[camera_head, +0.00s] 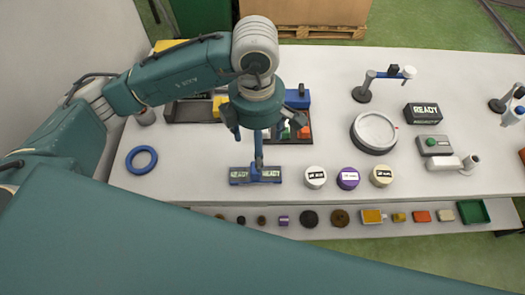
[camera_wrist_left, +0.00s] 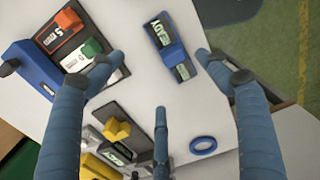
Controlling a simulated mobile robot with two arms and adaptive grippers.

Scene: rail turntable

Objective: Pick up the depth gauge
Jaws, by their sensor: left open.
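A blue device with dark READY displays (camera_head: 240,176), which appears to be the depth gauge, lies on the white table near its front edge. In the left wrist view the blue device (camera_wrist_left: 164,38) is beyond the gap between the fingertips, with a raised blue part across its middle. My left gripper (camera_head: 262,132) is open and empty, pointing down above and slightly behind the device. One finger overlaps the device in the head view; contact cannot be told. The open fingers also show in the left wrist view (camera_wrist_left: 158,75). My right gripper is not in view.
A blue ring (camera_head: 141,159) lies to the left. White (camera_head: 315,177), purple (camera_head: 348,178) and cream (camera_head: 382,176) round pieces stand to the right, near a round turntable (camera_head: 374,131). A dark tray of blocks (camera_head: 299,137) is behind. A lower shelf (camera_head: 370,229) holds small parts.

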